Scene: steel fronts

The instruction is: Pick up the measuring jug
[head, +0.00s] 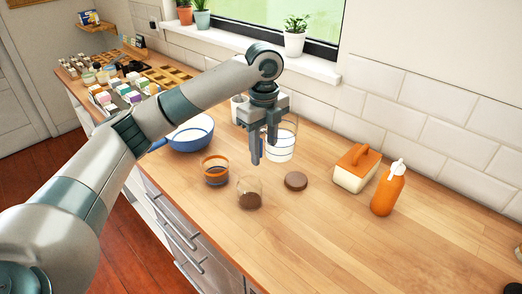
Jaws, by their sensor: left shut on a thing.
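The measuring jug (283,148) is a clear vessel with white in its lower part and a dark blue line. It stands upright on or just above the wooden counter, near the back wall. My left gripper (263,149) points down at the jug's left side and is shut on it. The fingers hide part of the jug's left side, and I cannot tell whether they hold its wall or a handle. My right gripper is not in view.
In front are a glass with an orange band (215,171), a glass with brown contents (249,193) and a brown lid (296,181). A blue bowl (191,134) is left. A butter dish (354,170) and orange bottle (387,192) stand right. The counter's right front is clear.

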